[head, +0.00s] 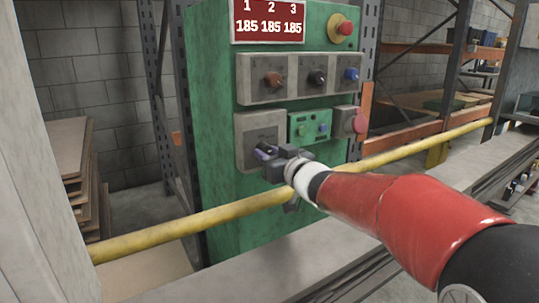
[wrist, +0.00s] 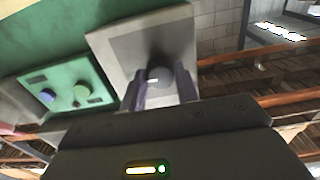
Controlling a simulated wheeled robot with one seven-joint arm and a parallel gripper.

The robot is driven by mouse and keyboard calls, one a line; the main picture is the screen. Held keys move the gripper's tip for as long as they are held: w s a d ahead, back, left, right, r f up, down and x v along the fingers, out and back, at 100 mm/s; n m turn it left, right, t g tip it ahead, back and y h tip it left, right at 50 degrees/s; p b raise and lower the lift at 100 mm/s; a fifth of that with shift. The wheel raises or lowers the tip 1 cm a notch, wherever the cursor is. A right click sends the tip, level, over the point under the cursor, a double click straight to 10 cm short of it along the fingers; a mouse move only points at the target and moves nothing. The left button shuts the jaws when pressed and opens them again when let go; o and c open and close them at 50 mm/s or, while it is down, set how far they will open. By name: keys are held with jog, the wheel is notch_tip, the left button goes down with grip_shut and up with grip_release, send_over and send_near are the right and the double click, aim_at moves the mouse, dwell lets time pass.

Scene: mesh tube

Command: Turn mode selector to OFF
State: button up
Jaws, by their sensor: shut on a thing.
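The mode selector is a dark round knob on a square grey plate (head: 246,134), low on the left of the green control panel (head: 220,190). In the wrist view the knob (wrist: 160,75) sits on its grey plate (wrist: 115,45) between my two fingers. My gripper (head: 264,151) is at the plate in the head view and hides most of the knob. In the wrist view my gripper (wrist: 160,88) is shut on the knob, one finger on each side. A small white mark shows on the knob. No position labels are readable.
A yellow rail (head: 220,213) runs across the front of the panel below my gripper. Above are three small knobs on a grey strip (head: 295,78) and a red mushroom button (head: 345,28). A small green box (head: 310,125) is just right of the selector plate.

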jog(key=shift+n, duration=0.4)
jog(key=n+b, duration=0.2)
jog(key=n, duration=0.1)
jog(key=shift+f+n, duration=0.1)
jog(key=shift+n, duration=0.3)
jog(key=n+b, duration=0.2)
jog(key=n, duration=0.2)
jog(key=n+b, duration=0.2)
jog(key=n, duration=0.3)
jog(key=n+b, duration=0.2)
jog(key=n, duration=0.2)
jog(key=shift+n, duration=0.3)
jog(key=o, duration=1)
jog(key=shift+d+r, duration=0.1)
jog(key=shift+r, duration=0.1)
